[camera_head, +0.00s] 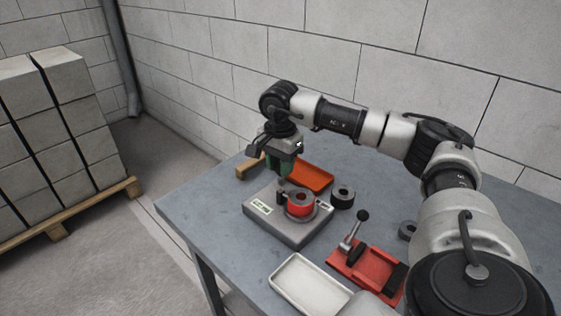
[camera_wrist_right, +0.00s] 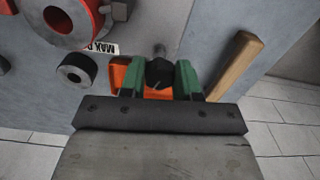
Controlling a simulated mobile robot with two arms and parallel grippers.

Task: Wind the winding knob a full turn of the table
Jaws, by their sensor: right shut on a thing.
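The indexing table is a grey box (camera_head: 290,221) with a white label and a red ring-shaped workpiece (camera_head: 300,203) on top. The red ring also shows in the wrist view (camera_wrist_right: 72,20). My right gripper (camera_head: 279,172) points down at the far left corner of the box. In the wrist view its green fingers (camera_wrist_right: 161,80) are closed around a dark knob (camera_wrist_right: 159,72), with a short grey shaft end showing beyond it. In the head view the fingers hide the knob. My left gripper is not in view.
An orange tray (camera_head: 312,176) and a black ring (camera_head: 343,196) lie beyond the box. A wooden piece (camera_head: 249,166) lies near the table's far edge. A red vice (camera_head: 365,266) and a cream tray (camera_head: 309,285) are nearer. Stacked blocks (camera_head: 62,125) stand left on the floor.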

